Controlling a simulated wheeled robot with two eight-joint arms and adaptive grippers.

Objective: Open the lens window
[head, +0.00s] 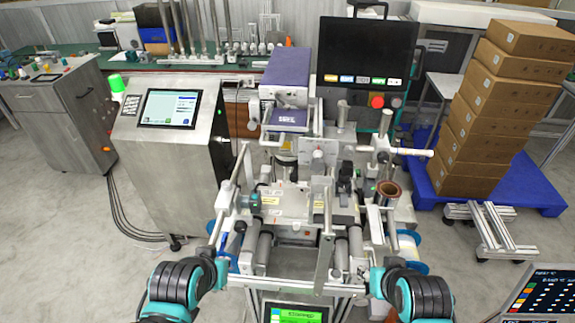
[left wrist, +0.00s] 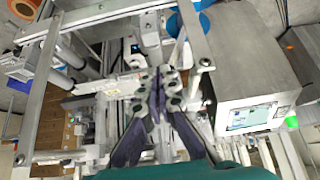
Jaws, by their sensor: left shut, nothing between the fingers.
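The machine (head: 300,200) stands in front of me in the head view, with rollers, rails and a blue-purple box unit (head: 287,78) with a smaller labelled block (head: 287,118) below it. I cannot tell for certain which part is the lens window. In the left wrist view my left gripper (left wrist: 160,75) is shut and empty, its fingertips close to a grey metal part (left wrist: 150,40) of the machine. I cannot tell whether they touch. In the head view both my arms reach in from the bottom. The right fingers cannot be made out against the machine.
A steel cabinet with a touchscreen (head: 168,108) stands left of the machine. A copper-coloured roll (head: 388,190) sits on its right side. Stacked cardboard boxes (head: 500,105) stand on a blue pallet (head: 430,180) at right. A black monitor panel (head: 367,50) stands behind.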

